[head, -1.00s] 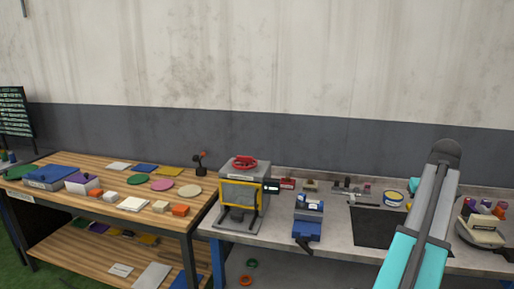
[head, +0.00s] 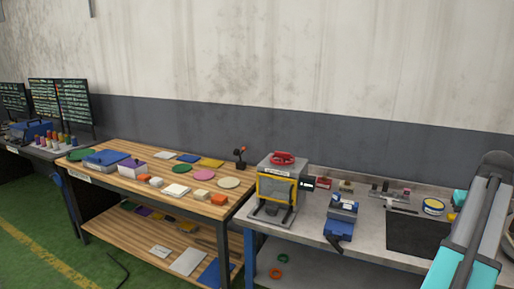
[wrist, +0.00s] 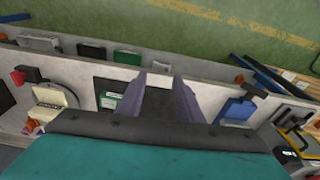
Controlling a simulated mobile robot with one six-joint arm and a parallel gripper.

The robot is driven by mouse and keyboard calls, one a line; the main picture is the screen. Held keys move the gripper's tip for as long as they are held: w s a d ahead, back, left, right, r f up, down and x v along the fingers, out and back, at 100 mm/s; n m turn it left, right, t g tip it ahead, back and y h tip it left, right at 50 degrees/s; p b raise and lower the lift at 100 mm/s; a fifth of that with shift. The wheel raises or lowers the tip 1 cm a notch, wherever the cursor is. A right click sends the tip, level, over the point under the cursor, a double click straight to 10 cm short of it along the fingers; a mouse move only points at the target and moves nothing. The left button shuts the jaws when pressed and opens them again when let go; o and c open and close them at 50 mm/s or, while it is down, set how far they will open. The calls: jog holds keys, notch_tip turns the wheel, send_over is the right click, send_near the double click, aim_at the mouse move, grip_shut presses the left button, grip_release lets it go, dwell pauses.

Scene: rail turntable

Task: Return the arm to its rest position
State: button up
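My gripper (wrist: 160,82) shows in the wrist view as two purple-grey fingers standing apart, with a gap between them. It is open and I see nothing held. It is over the grey bench (wrist: 215,75), and I cannot tell how high. My arm (head: 470,235), cyan and grey, rises at the right edge of the head view, in front of the grey bench. The gripper itself does not show in the head view.
A dark mat (head: 418,238), a blue vise (head: 341,217) and a yellow-framed machine (head: 278,190) are on the grey bench. A wooden table (head: 125,172) with coloured pieces stands left. Monitors (head: 72,103) stand further left. Green floor (head: 40,235) is open at front left.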

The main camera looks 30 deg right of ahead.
jog(key=w+a+f+n+g+y, duration=0.1)
jog(key=w+a+f+n, duration=0.1)
jog(key=w+a+f, duration=0.7)
jog(key=w+a+f+n+y, duration=0.2)
jog(key=w+a+f, duration=0.2)
jog(key=w+f, duration=0.5)
jog(key=w+a+f+n+g, duration=0.1)
jog(key=w+a+f, duration=0.2)
jog(key=a+f, duration=0.35)
jog(key=w+a+f+n+g+b, duration=0.1)
jog(key=w+a+f, duration=0.2)
jog(key=a+f, duration=0.35)
jog(key=w+a+f+n+g, duration=0.1)
jog(key=w+a+f, duration=0.25)
jog(key=a, duration=0.45)
jog(key=s+a+f+n+g, duration=0.1)
jog(key=s+a+f+n, duration=0.15)
jog(key=a+f, duration=0.7)
jog(key=s+a+f+n+g, duration=0.15)
jog(key=s+a+f, duration=0.25)
jog(key=a+f, duration=0.55)
jog(key=s+a+f+h, duration=0.1)
jog(key=s+a+f, duration=0.3)
jog(key=s+a, duration=0.2)
jog(key=s+a+f+m, duration=0.1)
jog(key=s+a+f, duration=0.3)
jog(key=s+a, duration=0.3)
jog(key=shift+s+f+h+b, duration=0.35)
jog(key=shift+s+h+b, duration=0.1)
jog(key=shift+s, duration=1.2)
